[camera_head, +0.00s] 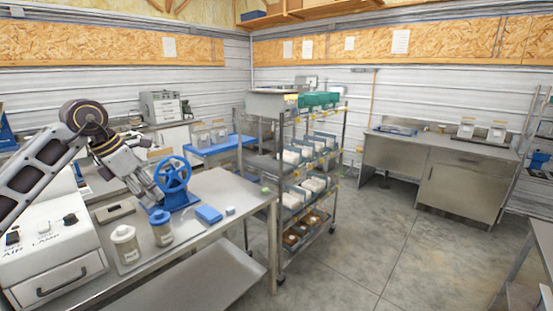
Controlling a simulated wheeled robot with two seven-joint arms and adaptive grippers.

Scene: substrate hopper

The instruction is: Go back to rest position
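My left arm comes in from the left edge, bent over the metal table (205,237). My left gripper (153,197) points down just left of a blue hand wheel (173,174) on a blue base (181,199). Its fingers are small and partly merge with the wheel's base, so I cannot tell whether they are open or touch it. My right gripper is not in view.
Two lidded jars (126,245) and (161,228) stand in front of the wheel. A blue block (208,214) lies to its right. A white machine (55,262) fills the lower left. A wire shelf rack (345,135) stands beyond the table. Open floor (400,250) lies to the right.

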